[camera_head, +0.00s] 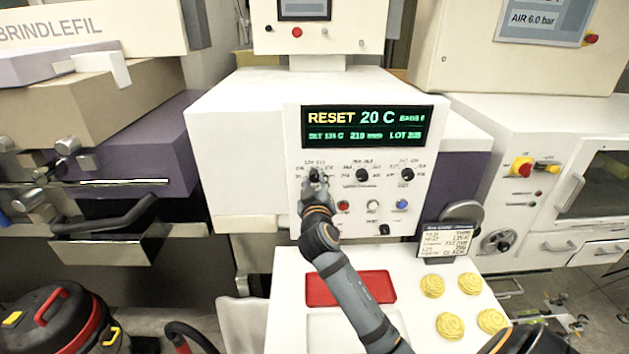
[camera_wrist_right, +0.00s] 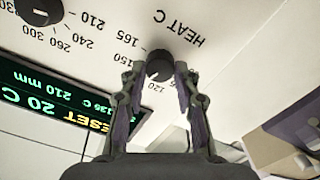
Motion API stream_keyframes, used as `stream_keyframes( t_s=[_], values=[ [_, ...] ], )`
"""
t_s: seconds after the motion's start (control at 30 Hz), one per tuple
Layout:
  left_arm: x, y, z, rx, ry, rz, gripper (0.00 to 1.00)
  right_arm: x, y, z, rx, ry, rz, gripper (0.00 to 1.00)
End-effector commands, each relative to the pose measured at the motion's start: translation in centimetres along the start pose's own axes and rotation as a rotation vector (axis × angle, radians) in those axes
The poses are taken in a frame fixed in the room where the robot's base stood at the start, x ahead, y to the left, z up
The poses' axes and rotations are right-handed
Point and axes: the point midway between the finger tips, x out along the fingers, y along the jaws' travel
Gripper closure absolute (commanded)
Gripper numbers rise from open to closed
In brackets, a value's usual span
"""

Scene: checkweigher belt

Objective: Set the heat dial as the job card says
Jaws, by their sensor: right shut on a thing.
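The heat dial (camera_wrist_right: 159,64) is a small black knob under the printed words HEAT C, upside down in the right wrist view. Numbers such as 120, 150 and 165 ring it. My right gripper (camera_wrist_right: 160,78) is shut on the dial, one finger on each side. In the head view the right gripper (camera_head: 316,187) is at the panel's left knob and mostly hides it. The display (camera_head: 367,127) reads RESET 20 C, with a smaller line that seems to read SET 135 C, 210 mm. The job card (camera_head: 447,241) stands lower right; its text is too blurred to read surely. My left gripper is not in view.
Two more black knobs (camera_head: 362,175) (camera_head: 407,174) sit right of the heat dial. Red, white and blue buttons (camera_head: 372,206) are just below. A red tray (camera_head: 349,287) and several yellow rounds (camera_head: 432,286) lie on the white table (camera_head: 288,300).

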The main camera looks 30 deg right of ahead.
Motion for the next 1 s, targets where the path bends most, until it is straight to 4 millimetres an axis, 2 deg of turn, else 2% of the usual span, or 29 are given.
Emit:
stream_keyframes(
  t_s=[0.43, 0.47, 0.6, 0.87, 1.0],
  values=[
    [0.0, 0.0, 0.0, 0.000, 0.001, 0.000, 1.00, 0.0, -0.1, 0.2, -0.010, -0.004, -0.001, 1.00],
    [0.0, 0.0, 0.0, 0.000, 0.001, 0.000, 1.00, 0.0, -0.1, 0.2, -0.010, -0.005, -0.001, 0.65],
    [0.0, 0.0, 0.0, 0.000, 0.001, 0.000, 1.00, 0.0, -0.1, 0.2, -0.009, -0.003, -0.001, 0.46],
    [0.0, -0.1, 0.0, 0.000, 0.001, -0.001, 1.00, 0.0, 0.0, 0.1, -0.008, -0.001, 0.000, 0.46],
    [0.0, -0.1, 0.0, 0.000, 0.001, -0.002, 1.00, -1.2, -0.1, 0.1, -0.006, -0.002, -0.003, 0.46]
  ],
)
